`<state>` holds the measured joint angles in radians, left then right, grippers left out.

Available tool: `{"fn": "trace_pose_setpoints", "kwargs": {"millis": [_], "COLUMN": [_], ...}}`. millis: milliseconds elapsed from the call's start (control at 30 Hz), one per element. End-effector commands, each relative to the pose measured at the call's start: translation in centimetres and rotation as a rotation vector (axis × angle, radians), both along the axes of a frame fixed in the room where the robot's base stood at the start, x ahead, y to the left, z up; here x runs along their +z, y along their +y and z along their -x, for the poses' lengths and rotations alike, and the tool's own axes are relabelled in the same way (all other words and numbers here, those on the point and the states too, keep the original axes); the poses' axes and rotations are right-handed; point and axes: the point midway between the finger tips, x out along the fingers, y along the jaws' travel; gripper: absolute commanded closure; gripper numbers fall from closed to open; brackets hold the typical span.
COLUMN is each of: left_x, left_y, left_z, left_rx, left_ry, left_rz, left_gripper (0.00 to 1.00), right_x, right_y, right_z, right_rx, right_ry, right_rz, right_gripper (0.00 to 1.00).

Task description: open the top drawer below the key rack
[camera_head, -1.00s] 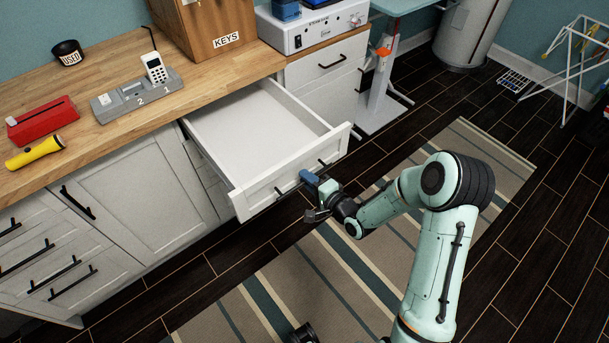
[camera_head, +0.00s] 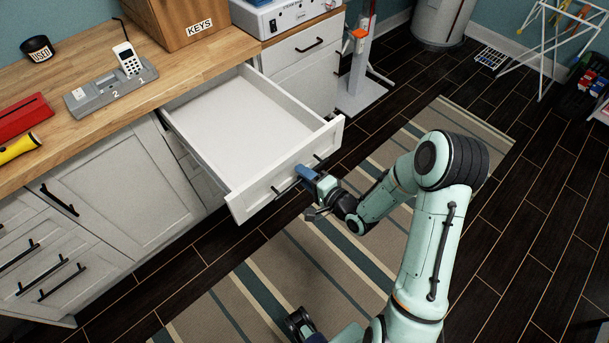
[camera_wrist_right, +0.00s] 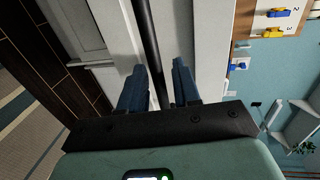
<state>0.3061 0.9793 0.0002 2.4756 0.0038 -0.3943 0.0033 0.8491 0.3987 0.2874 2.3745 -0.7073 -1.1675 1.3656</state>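The white top drawer (camera_head: 285,183) stands well open below the wooden key rack (camera_head: 185,27), which is labelled KEYS on the counter. The drawer's inside looks empty. My right gripper (camera_head: 306,174) is at the middle of the drawer's black bar handle (camera_head: 284,189).
The wooden counter (camera_head: 190,75) holds a grey dock (camera_head: 112,90) with a white handset, a red case (camera_head: 22,116) and a yellow flashlight (camera_head: 18,148). Closed white cabinets flank the drawer. A striped rug (camera_head: 260,285) lies on open dark floor before it.

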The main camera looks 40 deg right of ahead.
Motion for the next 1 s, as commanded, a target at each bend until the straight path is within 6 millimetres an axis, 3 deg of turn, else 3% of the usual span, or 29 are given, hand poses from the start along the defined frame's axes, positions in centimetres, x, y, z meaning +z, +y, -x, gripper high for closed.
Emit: {"fn": "trace_pose_setpoints", "kwargs": {"millis": [367,600,1000], "left_x": [0.0,0.2,7.8], "left_y": [0.0,0.0,0.0], "left_z": [0.0,0.1,-2.3], "left_rx": [0.0,-0.001,-0.003], "left_ry": [0.0,0.003,-0.016], "left_rz": [0.0,0.0,0.002], "left_gripper": [1.0,1.0,1.0], "right_x": [0.2,1.2,2.4], "right_y": [-0.1,-0.5,-0.9], "right_z": [0.9,5.7,9.7], "right_rx": [0.0,-0.004,-0.002], "right_ry": [0.002,0.003,0.005], "right_rz": [0.002,0.001,-0.003], "right_gripper": [0.69,0.69,0.69]}}
